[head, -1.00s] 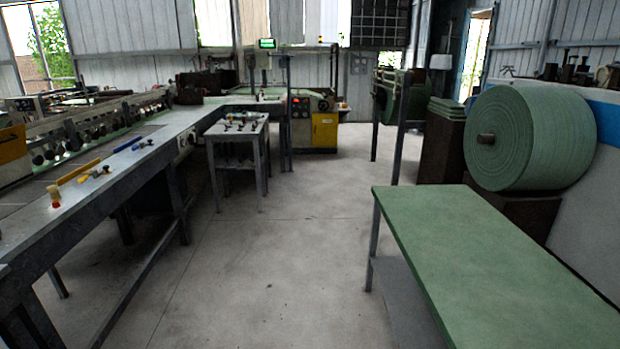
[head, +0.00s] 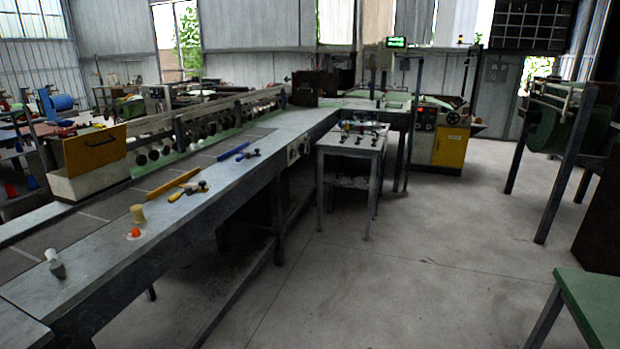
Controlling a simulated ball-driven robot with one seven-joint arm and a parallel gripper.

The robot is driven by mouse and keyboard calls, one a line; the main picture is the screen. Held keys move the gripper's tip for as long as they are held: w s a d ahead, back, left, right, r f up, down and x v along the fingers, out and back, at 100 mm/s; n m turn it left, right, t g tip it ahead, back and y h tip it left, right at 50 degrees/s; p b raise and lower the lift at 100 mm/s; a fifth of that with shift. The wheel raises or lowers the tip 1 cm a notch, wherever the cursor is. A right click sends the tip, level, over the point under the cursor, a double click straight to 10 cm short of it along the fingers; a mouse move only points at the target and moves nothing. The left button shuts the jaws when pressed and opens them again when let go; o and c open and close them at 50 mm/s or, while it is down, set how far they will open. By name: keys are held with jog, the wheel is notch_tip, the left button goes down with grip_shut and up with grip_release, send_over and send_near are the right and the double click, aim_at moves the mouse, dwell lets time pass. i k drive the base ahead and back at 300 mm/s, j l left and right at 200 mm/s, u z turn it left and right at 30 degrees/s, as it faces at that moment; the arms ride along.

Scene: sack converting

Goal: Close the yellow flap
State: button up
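A yellow flap (head: 95,149) with a dark handle stands up, tilted, at the cream-coloured box (head: 90,184) on the left end of the long machine in the head view. Its lower edge meets the box; the hinge is too small to make out. Another yellow panel (head: 451,148) is on the front of a machine at the back right and looks flush with it. My gripper is not in view.
A long grey bench (head: 205,213) runs in front of the flap, with a scraper (head: 54,263), a yellow bar (head: 172,184) and other hand tools on it. A small table (head: 350,145) stands beside it. A green-topped table (head: 596,305) is at lower right. The floor (head: 400,275) between is clear.

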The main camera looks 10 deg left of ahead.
aim_at(84, 153)
jog(key=i+j+u, duration=0.2)
jog(key=i+u, duration=0.6)
jog(key=i, duration=0.15)
jog(key=i+l+u, duration=0.15)
jog(key=i+u, duration=0.25)
jog(key=i+l+u, duration=0.35)
jog(key=i, duration=0.15)
jog(key=i+l+u, duration=0.25)
jog(key=i, duration=0.2)
